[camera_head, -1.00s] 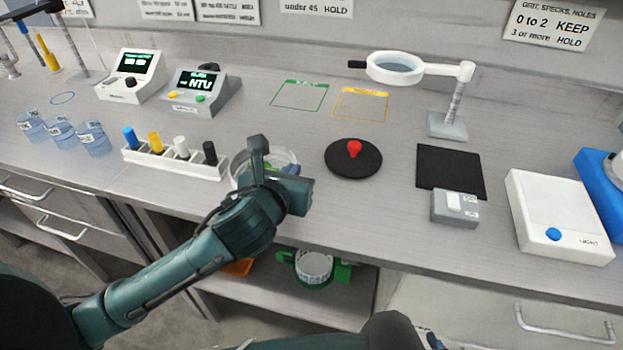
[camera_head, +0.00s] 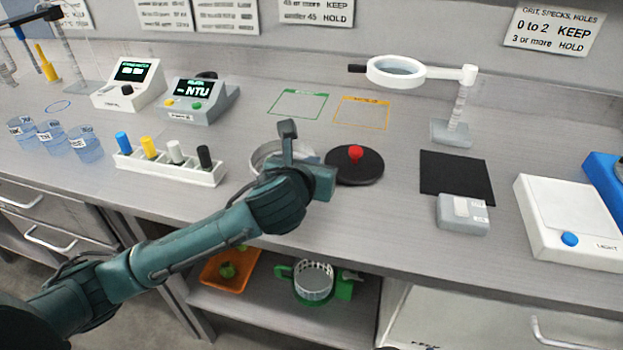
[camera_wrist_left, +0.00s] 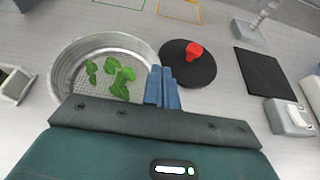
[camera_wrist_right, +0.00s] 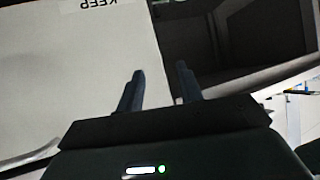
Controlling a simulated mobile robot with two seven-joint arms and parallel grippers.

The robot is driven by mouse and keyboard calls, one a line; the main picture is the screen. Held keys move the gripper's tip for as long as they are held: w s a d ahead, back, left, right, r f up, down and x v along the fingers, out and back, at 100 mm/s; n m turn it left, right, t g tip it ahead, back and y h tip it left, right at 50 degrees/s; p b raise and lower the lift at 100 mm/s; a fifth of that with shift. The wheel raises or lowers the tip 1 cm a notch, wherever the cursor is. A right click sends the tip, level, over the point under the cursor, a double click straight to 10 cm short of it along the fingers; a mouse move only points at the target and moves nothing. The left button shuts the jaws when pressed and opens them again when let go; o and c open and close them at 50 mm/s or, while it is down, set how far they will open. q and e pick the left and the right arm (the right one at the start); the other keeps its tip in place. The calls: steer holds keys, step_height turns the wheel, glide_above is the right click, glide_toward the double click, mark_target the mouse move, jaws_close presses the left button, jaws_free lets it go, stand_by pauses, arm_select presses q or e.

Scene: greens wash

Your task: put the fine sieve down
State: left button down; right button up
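The fine sieve (camera_wrist_left: 70,62) is a round metal-rimmed mesh pan with several green leaves (camera_wrist_left: 120,82) lying in it. In the head view the sieve (camera_head: 262,158) is over the bench, partly hidden behind my left arm. My left gripper (camera_wrist_left: 163,72) has its blue fingers close together at the sieve's right rim, shut on it. I cannot tell whether the sieve's base touches the bench. My right gripper (camera_wrist_right: 159,72) is open and empty in the right wrist view, away from the sieve.
A black disc (camera_head: 347,174) with a red knob is close right of the sieve. A bottle rack (camera_head: 170,172) stands to its left. Green (camera_head: 300,104) and yellow (camera_head: 362,112) outlines behind are empty. A magnifier (camera_head: 455,125) stands back right. An orange tray (camera_head: 232,285) sits on the lower shelf.

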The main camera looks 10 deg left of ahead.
arm_select(q)
step_height(320, 180, down, 3)
steer(key=shift+f, duration=0.2)
steer(key=c, duration=2.2)
jaws_free()
steer(key=shift+f, duration=0.1)
steer(key=c, duration=1.7)
jaws_free()
